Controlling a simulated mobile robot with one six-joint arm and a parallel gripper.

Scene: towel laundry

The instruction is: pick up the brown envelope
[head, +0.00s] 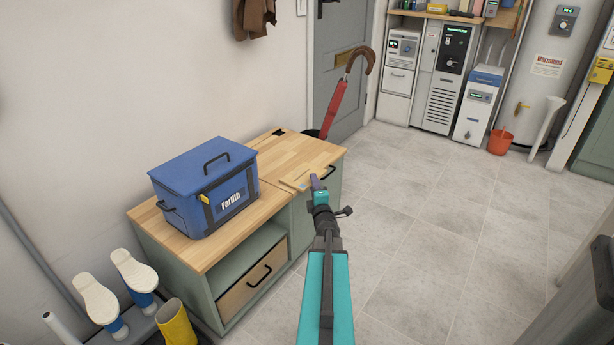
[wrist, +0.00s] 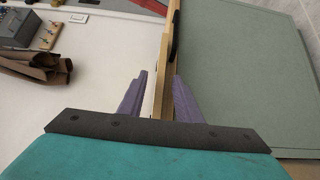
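The brown envelope (head: 300,178) is a flat tan piece lying near the front edge of the wooden bench top (head: 298,152), with its near end at my gripper (head: 317,182). In the wrist view my gripper (wrist: 159,76) has two purple fingers standing apart, one on each side of a thin tan strip. The view is rolled sideways, and the strip runs along the bench's green front (wrist: 240,80). I cannot tell there which part of the strip is envelope and which is bench edge. The fingers show a gap and do not clamp anything.
A blue cooler box (head: 205,185) stands on the left of the bench top. A red umbrella (head: 338,105) leans behind the bench by the grey door (head: 335,50). The tiled floor (head: 430,220) to the right is clear.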

